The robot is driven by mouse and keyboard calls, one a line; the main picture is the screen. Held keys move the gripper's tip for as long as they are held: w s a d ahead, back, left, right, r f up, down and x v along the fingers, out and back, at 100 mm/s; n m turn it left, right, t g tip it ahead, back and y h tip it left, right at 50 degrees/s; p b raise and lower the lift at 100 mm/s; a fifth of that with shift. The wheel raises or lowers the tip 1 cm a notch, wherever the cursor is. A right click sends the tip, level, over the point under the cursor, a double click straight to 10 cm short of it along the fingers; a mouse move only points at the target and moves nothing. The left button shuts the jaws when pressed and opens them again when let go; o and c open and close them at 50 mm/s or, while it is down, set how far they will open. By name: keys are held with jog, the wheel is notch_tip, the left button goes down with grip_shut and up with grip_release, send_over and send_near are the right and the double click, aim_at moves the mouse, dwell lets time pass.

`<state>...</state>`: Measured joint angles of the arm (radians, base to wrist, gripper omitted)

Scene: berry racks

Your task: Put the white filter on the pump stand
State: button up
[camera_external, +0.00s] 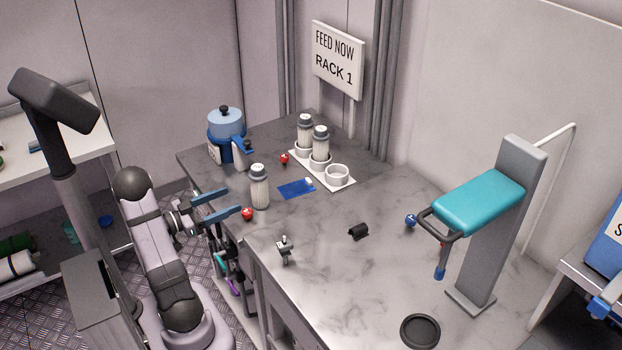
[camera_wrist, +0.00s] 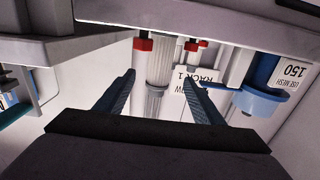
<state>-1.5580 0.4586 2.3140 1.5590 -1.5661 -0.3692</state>
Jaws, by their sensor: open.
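A ribbed white filter (camera_external: 260,190) with a grey cap stands upright on the marble bench, near its left edge. My gripper (camera_external: 234,202) is open and level just left of it, its blue fingers pointing toward it without visibly touching. In the wrist view, which is upside down, the filter (camera_wrist: 160,65) shows beyond and between the two fingertips (camera_wrist: 159,77). Two similar filters (camera_external: 305,130) (camera_external: 320,143) stand in a white rack (camera_external: 336,185) behind.
A blue lidded vessel (camera_external: 226,124) stands behind the filter; its label reads "USE MESH 150" in the wrist view (camera_wrist: 265,85). A red-topped fitting (camera_external: 247,213) lies close to my fingers. A sign (camera_external: 337,59) reads "FEED NOW RACK 1". The bench's middle is mostly clear.

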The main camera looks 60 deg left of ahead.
aim_at(258, 183)
dwell(0.3)
jog(key=w, duration=0.1)
jog(key=w+r+p, duration=0.1)
jog(key=w, duration=0.1)
jog(key=w+r+p, duration=0.1)
jog(key=shift+w+d+r, duration=0.1)
jog(key=shift+w+r, duration=0.05)
jog(key=shift+w, duration=0.15)
jog(key=shift+w+f, duration=0.2)
jog(key=shift+w, duration=3.55)
jog(key=c, duration=1.3)
